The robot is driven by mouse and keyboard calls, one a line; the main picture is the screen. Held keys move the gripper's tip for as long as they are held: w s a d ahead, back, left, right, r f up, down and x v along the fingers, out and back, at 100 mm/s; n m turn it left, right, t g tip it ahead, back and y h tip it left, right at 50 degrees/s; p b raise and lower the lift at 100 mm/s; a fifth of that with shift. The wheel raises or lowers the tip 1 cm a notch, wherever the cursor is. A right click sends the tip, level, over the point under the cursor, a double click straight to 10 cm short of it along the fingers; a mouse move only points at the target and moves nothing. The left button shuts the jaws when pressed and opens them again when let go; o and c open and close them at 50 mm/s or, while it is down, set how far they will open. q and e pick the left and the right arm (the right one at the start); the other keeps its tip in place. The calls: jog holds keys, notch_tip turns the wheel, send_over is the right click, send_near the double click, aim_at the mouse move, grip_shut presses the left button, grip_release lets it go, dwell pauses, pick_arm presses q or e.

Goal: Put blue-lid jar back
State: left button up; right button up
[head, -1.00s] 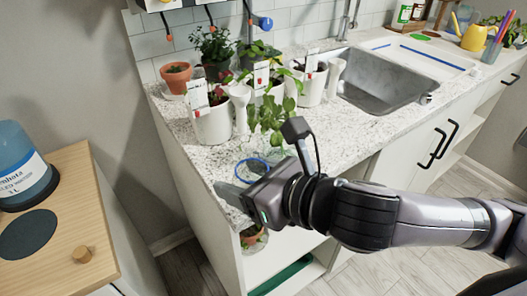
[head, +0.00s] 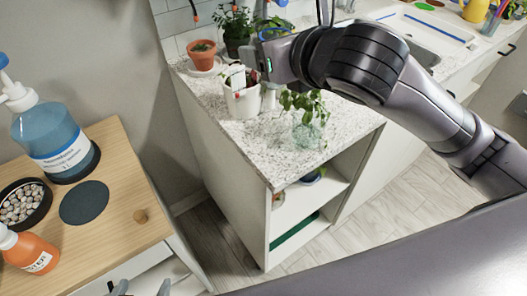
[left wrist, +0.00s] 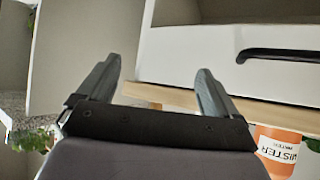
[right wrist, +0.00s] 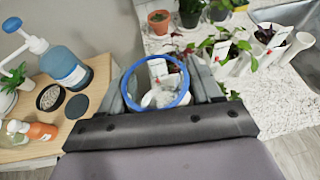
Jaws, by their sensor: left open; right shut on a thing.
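The jar with a blue rim (right wrist: 131,86) is held in my right gripper (right wrist: 160,88); in the right wrist view I look at its blue ring and clear body between the fingers. In the head view only a blue arc of it (head: 273,32) shows beside my right gripper, above the plant counter; my arm hides the rest. My left gripper (head: 140,289) is open and empty at the bottom edge of the head view, low by the wooden-topped cabinet. In the left wrist view its fingers (left wrist: 152,88) stand apart with nothing between them.
The wooden top (head: 118,152) bears a blue pump bottle (head: 52,137), a dish of pebbles (head: 22,203), an orange mister (head: 30,252), a bare dark disc (head: 84,202) and a wooden knob (head: 140,216). Potted plants (head: 242,98) and a glass with cuttings (head: 307,135) stand on the speckled counter.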

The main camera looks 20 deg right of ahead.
notch_tip(320, 180, down, 20)
jog(key=b, duration=0.4)
jog(key=shift+r, duration=0.25)
jog(key=shift+f, duration=0.1)
jog(key=o, duration=0.9)
jog(key=shift+f, duration=0.1)
jog(key=shift+r, duration=0.2)
jog(key=v, duration=0.8)
jog(key=shift+p, duration=0.3)
jog(key=shift+p+v, duration=2)
jog(key=shift+p, duration=0.35)
